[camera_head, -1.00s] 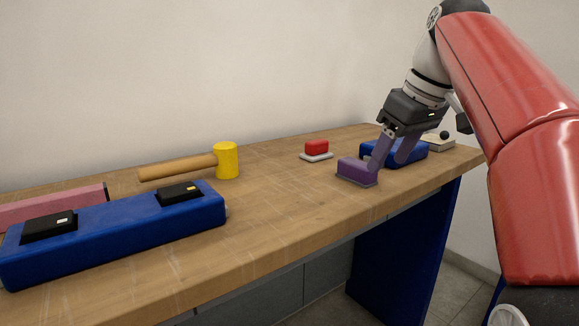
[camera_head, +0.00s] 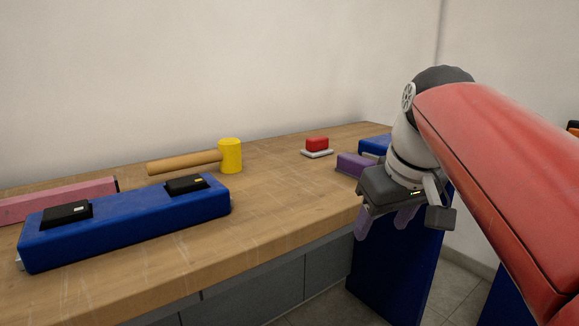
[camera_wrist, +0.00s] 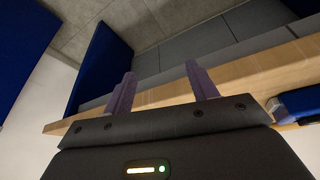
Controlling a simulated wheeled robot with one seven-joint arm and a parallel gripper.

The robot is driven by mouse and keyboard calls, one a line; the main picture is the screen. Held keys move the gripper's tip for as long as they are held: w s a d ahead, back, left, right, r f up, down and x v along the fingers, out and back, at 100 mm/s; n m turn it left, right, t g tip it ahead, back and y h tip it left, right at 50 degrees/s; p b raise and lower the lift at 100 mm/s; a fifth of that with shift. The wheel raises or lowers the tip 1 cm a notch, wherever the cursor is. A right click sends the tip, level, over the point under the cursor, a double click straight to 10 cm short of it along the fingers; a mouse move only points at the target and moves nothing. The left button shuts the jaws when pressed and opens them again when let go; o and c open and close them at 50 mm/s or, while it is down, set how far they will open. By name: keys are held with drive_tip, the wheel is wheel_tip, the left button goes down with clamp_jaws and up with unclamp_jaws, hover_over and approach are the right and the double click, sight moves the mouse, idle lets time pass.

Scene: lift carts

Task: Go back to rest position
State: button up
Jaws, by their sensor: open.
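My gripper (camera_head: 383,222) is open and empty, hanging in front of the workbench's front edge with its purple fingers pointing down. My arm reaches in from the right of the head view. In the wrist view the two purple fingers (camera_wrist: 162,90) stand apart with nothing between them. Behind the fingers there I see the wooden bench edge (camera_wrist: 240,78) and the floor (camera_wrist: 62,56).
The wooden bench (camera_head: 275,192) holds a blue block with black pads (camera_head: 130,225), a pink block (camera_head: 65,203), a yellow mallet (camera_head: 230,156), a red button (camera_head: 317,144), a purple block (camera_head: 354,163) and another blue block (camera_head: 374,144). Grey drawers (camera_head: 255,290) sit below.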

drive_tip(key=s+f+m, duration=0.1)
drive_tip(key=s+f, duration=0.5)
drive_tip(key=f, duration=0.3)
drive_tip(key=s+f+m+t+h, duration=0.1)
drive_tip(key=s+f+m, duration=0.1)
drive_tip(key=s+f, duration=0.5)
wheel_tip(320, 180, down, 3)
drive_tip(key=shift+d+f+m, duration=0.1)
drive_tip(key=shift+d+m, duration=0.2)
drive_tip(key=shift+d, duration=0.15)
drive_tip(key=shift+c, duration=0.2)
